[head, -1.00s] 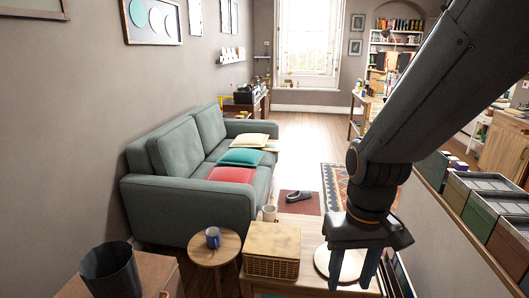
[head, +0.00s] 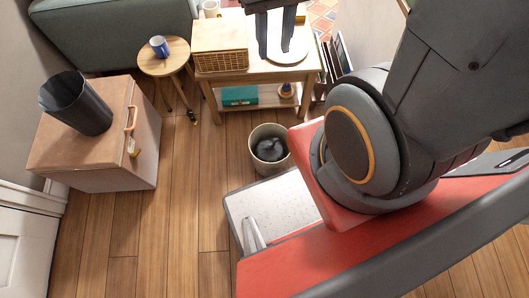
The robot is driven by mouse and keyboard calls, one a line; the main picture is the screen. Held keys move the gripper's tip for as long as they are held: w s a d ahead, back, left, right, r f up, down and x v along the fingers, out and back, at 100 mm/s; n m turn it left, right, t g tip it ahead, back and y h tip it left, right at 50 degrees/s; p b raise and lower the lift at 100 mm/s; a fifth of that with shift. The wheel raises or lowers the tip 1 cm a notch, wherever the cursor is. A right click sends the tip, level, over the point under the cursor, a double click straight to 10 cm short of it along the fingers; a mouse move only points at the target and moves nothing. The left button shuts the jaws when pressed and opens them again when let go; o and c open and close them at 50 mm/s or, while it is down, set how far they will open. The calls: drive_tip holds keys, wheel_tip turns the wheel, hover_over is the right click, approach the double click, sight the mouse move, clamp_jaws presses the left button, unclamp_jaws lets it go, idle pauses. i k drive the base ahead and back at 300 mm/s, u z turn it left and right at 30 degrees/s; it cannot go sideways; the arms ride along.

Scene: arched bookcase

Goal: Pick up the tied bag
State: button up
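A dark grey bag (head: 270,150), which looks like the tied bag, sits low inside a pale round bin (head: 256,132) on the wooden floor. Its knot is too small to make out. My gripper (head: 275,53) is at the top of the head view, pointing down. Its two dark fingers are apart with nothing held between them. In the picture it is above the bin, over or in front of the side table, well apart from the bag.
A wooden side table (head: 228,74) holds a wicker box (head: 221,62) and a white round plate (head: 298,55). A round stool (head: 165,67) bears a blue mug (head: 159,46). A cabinet (head: 75,145) with a black empty bin (head: 76,104) stands left. Floor left of the pale bin is clear.

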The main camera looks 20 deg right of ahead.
sight(269, 150)
drive_tip(key=u, duration=0.3)
drive_tip(key=k, duration=0.7)
drive_tip(key=z, duration=1.35)
